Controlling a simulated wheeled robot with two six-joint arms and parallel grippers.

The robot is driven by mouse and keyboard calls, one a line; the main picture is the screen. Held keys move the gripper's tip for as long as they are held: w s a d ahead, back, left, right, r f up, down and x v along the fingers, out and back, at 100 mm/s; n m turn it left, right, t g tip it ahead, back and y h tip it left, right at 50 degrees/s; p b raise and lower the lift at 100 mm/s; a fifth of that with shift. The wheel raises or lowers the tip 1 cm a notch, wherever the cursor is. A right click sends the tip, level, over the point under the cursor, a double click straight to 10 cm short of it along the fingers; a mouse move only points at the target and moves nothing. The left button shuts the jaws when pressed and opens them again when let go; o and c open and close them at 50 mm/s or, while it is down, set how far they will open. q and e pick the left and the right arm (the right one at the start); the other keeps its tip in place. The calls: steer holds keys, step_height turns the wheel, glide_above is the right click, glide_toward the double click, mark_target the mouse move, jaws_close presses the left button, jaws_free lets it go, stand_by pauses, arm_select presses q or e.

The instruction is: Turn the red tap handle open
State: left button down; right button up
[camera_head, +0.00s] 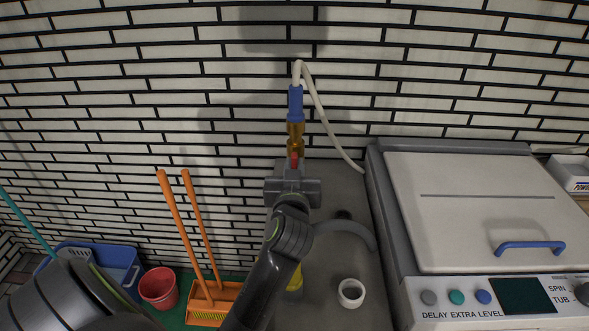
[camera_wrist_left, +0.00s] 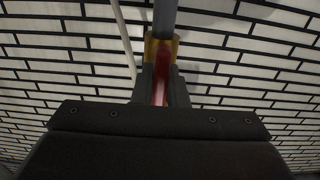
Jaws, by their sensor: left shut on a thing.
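The red tap handle (camera_head: 294,159) shows as a small red piece below the brass tap (camera_head: 295,136) on the tiled wall. In the left wrist view the red handle (camera_wrist_left: 160,88) lies between my two fingers, below a brass part (camera_wrist_left: 161,49). My left gripper (camera_head: 293,168) reaches up to the tap from below and is shut on the red handle; its fingers also show in the left wrist view (camera_wrist_left: 160,90). Most of the handle is hidden by the gripper. My right gripper is not in view.
A blue connector (camera_head: 296,102) and white hose (camera_head: 316,100) run from the tap toward the washing machine (camera_head: 460,210) on the right. A white cup (camera_head: 351,292) stands on the grey surface. Orange-handled tools (camera_head: 178,230), a red bucket (camera_head: 158,288) and blue basin (camera_head: 110,261) are at left.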

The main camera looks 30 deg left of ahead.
mark_target(295, 120)
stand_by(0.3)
arm_select(q)
steer(key=c, duration=1.4)
jaws_free()
steer(key=shift+c, duration=0.2)
step_height(295, 120, up, 10)
steer(key=shift+p, duration=0.6)
steer(key=shift+f, duration=0.1)
